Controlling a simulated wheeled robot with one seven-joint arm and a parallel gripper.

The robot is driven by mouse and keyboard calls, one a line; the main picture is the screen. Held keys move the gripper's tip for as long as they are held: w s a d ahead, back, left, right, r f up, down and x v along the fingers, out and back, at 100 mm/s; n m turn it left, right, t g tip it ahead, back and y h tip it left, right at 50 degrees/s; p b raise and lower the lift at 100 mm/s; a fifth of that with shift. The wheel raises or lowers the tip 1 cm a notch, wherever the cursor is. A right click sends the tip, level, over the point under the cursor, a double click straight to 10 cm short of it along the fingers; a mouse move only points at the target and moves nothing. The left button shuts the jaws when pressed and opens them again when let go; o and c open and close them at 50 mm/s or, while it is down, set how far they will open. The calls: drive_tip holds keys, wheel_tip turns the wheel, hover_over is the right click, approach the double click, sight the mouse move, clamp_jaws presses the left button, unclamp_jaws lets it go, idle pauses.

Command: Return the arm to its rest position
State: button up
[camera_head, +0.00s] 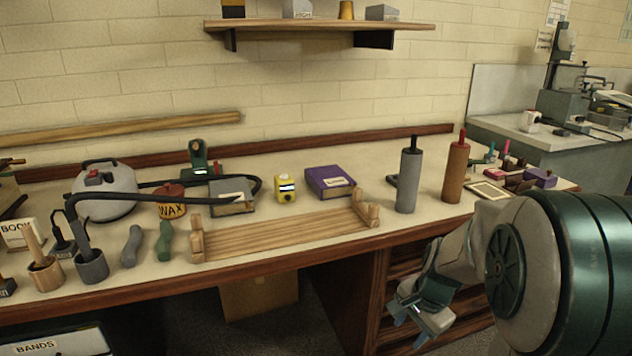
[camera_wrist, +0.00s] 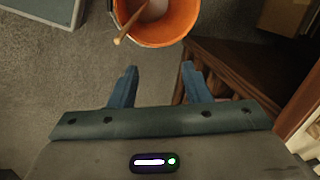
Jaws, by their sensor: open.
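My gripper (camera_head: 422,318) hangs in front of the bench, below the level of its top, at the lower right of the head view. In the wrist view my gripper (camera_wrist: 155,88) shows two blue fingers spread apart with nothing between them. It is open and empty. My arm is bent at the right of the head view and hides part of the bench front. The long wooden bench (camera_head: 295,262) runs across the head view, apart from the gripper.
An orange bucket (camera_wrist: 165,38) with a wooden handle in it stands beyond the fingertips in the wrist view. Drawers (camera_head: 400,275) are close behind my gripper. Rollers (camera_head: 408,180), a wooden rack (camera_head: 290,238) and a wax tin (camera_head: 171,205) stand on the bench. Open floor (camera_wrist: 60,75) lies left.

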drive_tip(key=s+a+r+n+p, duration=0.2)
drive_tip(key=s+r+n+p, duration=0.2)
drive_tip(key=r, duration=0.4)
drive_tip(key=s+a+r+n+h+p, duration=0.1)
drive_tip(key=s+a+r+n+p, duration=0.1)
drive_tip(key=s+r+p, duration=0.3)
drive_tip(key=s+a+r+n+p, duration=0.1)
drive_tip(key=s+r+n+p, duration=0.3)
drive_tip(key=r, duration=0.6)
drive_tip(key=shift+s+a+r+n+t+p, duration=0.35)
drive_tip(key=shift+s+n, duration=0.45)
drive_tip(key=shift+s, duration=0.3)
